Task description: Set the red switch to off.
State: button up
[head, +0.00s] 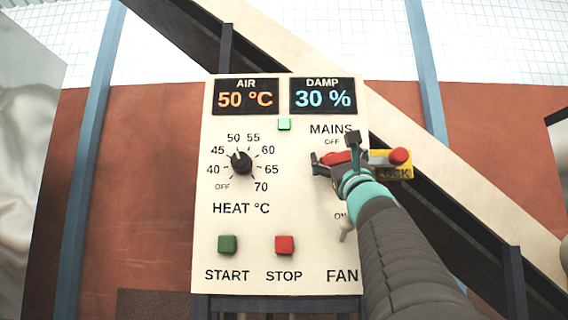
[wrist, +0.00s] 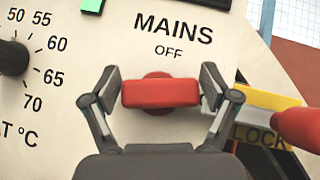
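The red switch (wrist: 160,92) is a thick red bar on a round red base, under the words MAINS and OFF. It lies about level across the wrist view. In the head view the red switch (head: 336,158) is partly hidden by my gripper. My gripper (wrist: 160,88) has one finger at each end of the bar. Both pads appear to touch it, with no clear gap. In the head view my gripper (head: 338,155) is at the panel's right side. The ON mark below is partly hidden by my arm.
A grey lever with a red knob (head: 398,156) sticks out right of the switch, over a yellow LOCK plate (wrist: 262,134), close to my right finger. The panel (head: 262,275) also bears a black heat dial (head: 241,162), a green START button (head: 228,244) and a red STOP button (head: 285,245).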

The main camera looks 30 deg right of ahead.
jog(key=c, duration=0.5)
jog(key=shift+c, duration=0.2)
jog(key=shift+n+y, duration=0.5)
jog(key=n+y+p, duration=0.1)
jog(key=n+y, duration=0.3)
jog(key=n, duration=0.1)
jog(key=shift+y, duration=0.3)
jog(key=n+g+y, duration=0.1)
jog(key=n+y, duration=0.3)
jog(key=n, duration=0.1)
jog(key=shift+w+a+f+n+g, duration=0.1)
jog(key=shift+w+n+g, duration=0.05)
jog(key=shift+n+g, duration=0.2)
jog(key=n+g+y, duration=0.1)
jog(key=n, duration=0.1)
jog(key=n+g+y, duration=0.1)
jog(key=n, duration=0.1)
jog(key=shift+w+a+f+g+p, duration=0.1)
jog(key=shift+f+g+p, duration=0.05)
jog(key=shift+g+p, duration=0.2)
jog(key=shift+a+f+n+g+y, duration=0.1)
jog(key=shift+n+g+y, duration=0.2)
jog(key=shift+n+g, duration=0.8)
jog(key=shift+n, duration=0.45)
